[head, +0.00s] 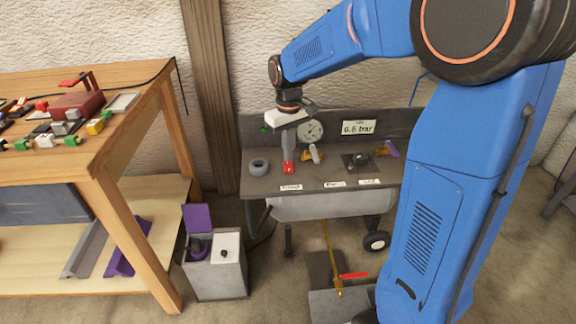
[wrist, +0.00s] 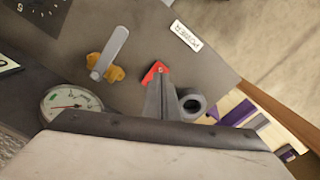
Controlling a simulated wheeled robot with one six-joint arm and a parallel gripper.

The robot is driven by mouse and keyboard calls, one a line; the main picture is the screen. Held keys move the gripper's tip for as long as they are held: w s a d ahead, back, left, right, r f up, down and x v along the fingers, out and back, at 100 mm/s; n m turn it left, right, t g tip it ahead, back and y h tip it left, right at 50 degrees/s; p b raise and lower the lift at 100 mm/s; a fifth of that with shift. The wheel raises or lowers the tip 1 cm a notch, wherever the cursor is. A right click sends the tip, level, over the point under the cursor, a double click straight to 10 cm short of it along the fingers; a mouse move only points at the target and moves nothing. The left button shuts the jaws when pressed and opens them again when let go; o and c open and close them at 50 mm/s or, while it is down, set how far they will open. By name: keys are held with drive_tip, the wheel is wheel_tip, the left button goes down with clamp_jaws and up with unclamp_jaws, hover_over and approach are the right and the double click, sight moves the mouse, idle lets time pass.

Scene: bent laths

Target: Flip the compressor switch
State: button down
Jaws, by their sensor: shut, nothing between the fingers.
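The compressor (head: 318,206) is a dark grey wheeled unit against the wall in the head view. Its red switch (head: 288,168) sits on the top panel behind the POWER label (head: 290,187). In the wrist view the red switch (wrist: 153,71) shows at the fingertips, with the POWER label (wrist: 186,36) beyond it. My gripper (head: 288,158) is shut and empty, pointing down over the switch. The grey fingers (wrist: 166,92) partly cover the switch; I cannot tell whether they touch it.
A grey ring (head: 258,167) lies left of the fingers. A wooden workbench (head: 120,125) stands left; a grey bin (head: 216,268) is on the floor.

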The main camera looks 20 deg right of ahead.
sight(289, 169)
wheel_tip(289, 169, up, 4)
drive_tip(key=shift+f, duration=0.25)
idle(0.5)
drive_tip(key=s+d+m+t, duration=0.2)
drive_tip(key=s+d, duration=0.1)
drive_tip(key=s, duration=1.2)
drive_tip(key=s+d+m+t, duration=0.1)
drive_tip(key=s+d, duration=0.3)
drive_tip(key=s, duration=1.1)
drive_tip(key=shift+r+m+t, duration=0.3)
drive_tip(key=shift+m+t, duration=0.1)
drive_tip(key=shift+t, duration=0.5)
